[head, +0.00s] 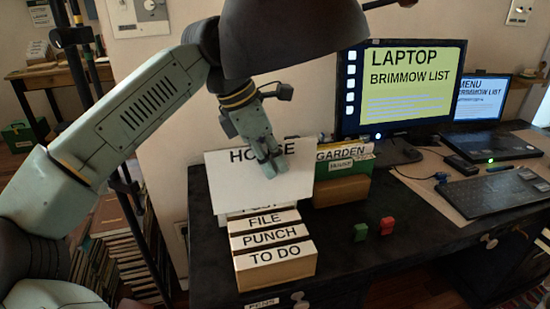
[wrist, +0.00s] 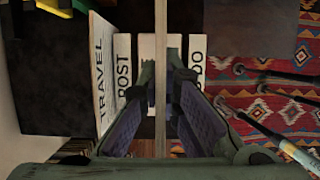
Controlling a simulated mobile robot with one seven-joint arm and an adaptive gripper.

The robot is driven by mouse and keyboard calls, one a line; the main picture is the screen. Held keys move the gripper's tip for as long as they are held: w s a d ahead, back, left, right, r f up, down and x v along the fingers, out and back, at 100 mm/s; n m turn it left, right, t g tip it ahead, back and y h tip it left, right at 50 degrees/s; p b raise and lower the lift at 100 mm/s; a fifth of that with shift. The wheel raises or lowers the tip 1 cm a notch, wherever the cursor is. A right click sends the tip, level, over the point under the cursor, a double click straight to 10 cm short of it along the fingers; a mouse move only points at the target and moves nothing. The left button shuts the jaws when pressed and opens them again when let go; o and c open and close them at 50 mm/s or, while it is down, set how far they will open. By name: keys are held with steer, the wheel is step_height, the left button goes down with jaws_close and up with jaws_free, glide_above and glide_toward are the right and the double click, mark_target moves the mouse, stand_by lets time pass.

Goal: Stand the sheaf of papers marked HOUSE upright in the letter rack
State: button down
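The white sheaf marked HOUSE (head: 230,180) is upright in my gripper (head: 270,168). In the wrist view it is a thin pale edge (wrist: 161,60) between the two fingers of my gripper (wrist: 165,105). It hangs above or behind stepped wooden compartments marked FILE (head: 264,224), PUNCH (head: 270,237) and TO DO (head: 276,255); I cannot tell whether it touches them. To the right, a wooden-fronted holder (head: 340,190) bears a white sheaf marked GARDEN (head: 343,151) and a green part with a HOUSE label (head: 341,165); it looks like the letter rack.
A white piece marked TRAVEL (wrist: 103,65) stands beside a POST panel (wrist: 123,80) in the wrist view. Small green (head: 361,229) and red (head: 387,226) items lie on the dark desk. A monitor (head: 405,85) and keyboard (head: 490,194) are to the right.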

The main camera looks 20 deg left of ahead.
mark_target(281, 196)
steer(key=shift+f+b, duration=2.1)
steer(key=shift+f, duration=0.8)
steer(key=shift+w+d, duration=0.1)
steer(key=shift+d, duration=0.1)
steer(key=shift+f+b, duration=3.2)
steer(key=shift+f, duration=0.85)
steer(key=c, duration=1.7)
jaws_free()
steer(key=shift+r, duration=0.15)
steer(key=v, duration=1.2)
steer(key=shift+a, duration=0.1)
